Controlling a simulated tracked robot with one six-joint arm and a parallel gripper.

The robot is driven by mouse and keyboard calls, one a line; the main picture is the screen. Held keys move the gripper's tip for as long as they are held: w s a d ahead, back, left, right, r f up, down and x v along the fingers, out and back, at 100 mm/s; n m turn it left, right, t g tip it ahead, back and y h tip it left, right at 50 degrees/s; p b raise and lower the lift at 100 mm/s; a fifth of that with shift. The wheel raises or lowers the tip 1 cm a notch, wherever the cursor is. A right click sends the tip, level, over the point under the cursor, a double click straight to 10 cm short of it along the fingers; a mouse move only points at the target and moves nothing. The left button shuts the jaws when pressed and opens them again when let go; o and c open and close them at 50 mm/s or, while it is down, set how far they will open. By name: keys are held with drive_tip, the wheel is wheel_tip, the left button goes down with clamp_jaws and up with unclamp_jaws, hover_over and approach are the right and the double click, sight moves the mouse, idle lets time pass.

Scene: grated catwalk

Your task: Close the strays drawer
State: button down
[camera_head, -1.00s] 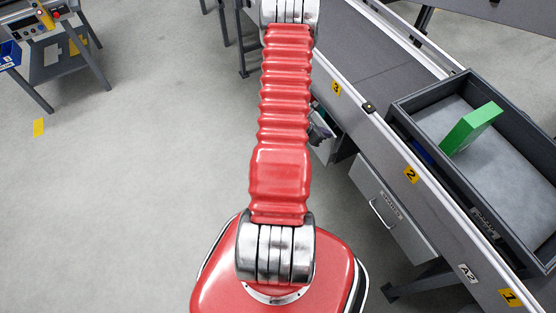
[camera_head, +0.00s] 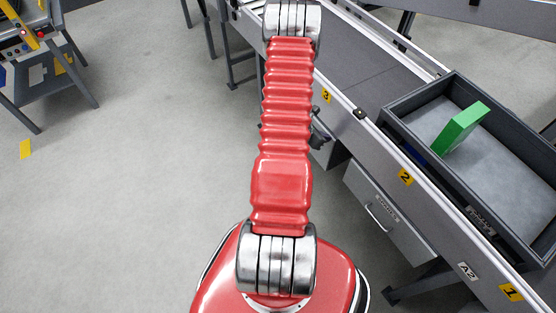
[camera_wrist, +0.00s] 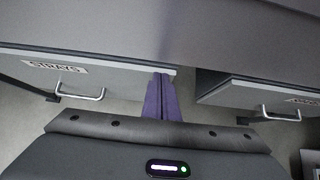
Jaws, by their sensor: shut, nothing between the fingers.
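The strays drawer (camera_wrist: 85,77) shows at the left of the wrist view, with a pale front, a STRAYS label and a metal bar handle (camera_wrist: 80,92). My gripper (camera_wrist: 162,80) is shut and empty. Its purple fingers overlap the right end of that drawer's front in the picture; I cannot tell whether they touch it. In the head view, a farther drawer under the counter (camera_head: 322,152) is mostly hidden behind my arm, with my gripper's dark part (camera_head: 320,131) beside it. How far the strays drawer stands out is unclear.
A second drawer (camera_wrist: 260,90) with a handle is at the right; a nearer drawer (camera_head: 385,212) shows in the head view. A grey tray (camera_head: 500,215) with a green block (camera_head: 460,127) stands on the counter.

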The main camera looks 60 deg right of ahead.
drive_tip(key=w+a+f+v, duration=0.1)
drive_tip(key=f+v, duration=0.1)
drive_tip(key=v, duration=1)
drive_tip(key=shift+w+a+r, duration=0.2)
drive_tip(key=shift+a+r, duration=0.05)
drive_tip(key=shift+a, duration=0.35)
